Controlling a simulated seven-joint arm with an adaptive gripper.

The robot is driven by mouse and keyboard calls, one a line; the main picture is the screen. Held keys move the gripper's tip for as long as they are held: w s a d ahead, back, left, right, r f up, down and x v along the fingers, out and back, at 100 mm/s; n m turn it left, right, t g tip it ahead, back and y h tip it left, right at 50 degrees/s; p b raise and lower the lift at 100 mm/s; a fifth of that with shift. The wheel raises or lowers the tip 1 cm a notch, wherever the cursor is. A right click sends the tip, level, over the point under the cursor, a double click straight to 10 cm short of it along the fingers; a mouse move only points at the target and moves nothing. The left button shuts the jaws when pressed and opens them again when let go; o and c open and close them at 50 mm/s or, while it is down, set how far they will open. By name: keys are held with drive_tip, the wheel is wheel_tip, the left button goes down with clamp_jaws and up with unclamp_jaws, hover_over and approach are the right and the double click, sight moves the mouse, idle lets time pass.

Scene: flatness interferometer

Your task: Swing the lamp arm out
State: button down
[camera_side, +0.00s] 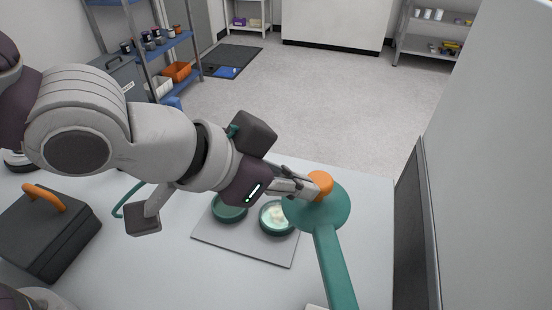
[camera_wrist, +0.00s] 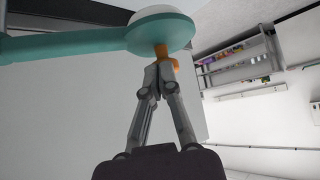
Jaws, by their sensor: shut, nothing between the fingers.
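The lamp arm is a green bar (camera_side: 335,265) ending in a round green head (camera_side: 328,212) with an orange knob (camera_side: 320,185). In the wrist view, the green bar (camera_wrist: 65,45) runs in from the left to the round head (camera_wrist: 158,33), and the orange knob (camera_wrist: 161,53) hangs off it. My gripper (camera_side: 308,187) is shut and empty, with its fingertips right beside the orange knob. In the wrist view, the gripper tips (camera_wrist: 163,67) meet close to the knob; whether they touch it I cannot tell.
A grey mat (camera_side: 245,248) on the table holds two round green dishes, one with pale contents (camera_side: 276,217). A black case (camera_side: 48,232) with an orange handle stands at the left. A dark upright panel (camera_side: 415,225) borders the table's right edge.

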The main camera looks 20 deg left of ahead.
sight(326, 188)
drive_tip(key=d+m, duration=0.1)
drive_tip(key=w+d+m+g+h, duration=0.1)
drive_tip(key=shift+w+d, duration=0.25)
drive_tip(key=shift+d, duration=0.05)
drive_tip(key=shift+w+d+m+g+h, duration=0.2)
drive_tip(key=shift+d+m+g+h, duration=0.1)
drive_tip(key=shift+d+m+g, duration=0.3)
drive_tip(key=shift+w+d+m+g+h, duration=0.2)
drive_tip(key=shift+d+m+g+h, duration=0.15)
drive_tip(key=shift+d+m, duration=0.45)
drive_tip(key=shift+d, duration=0.1)
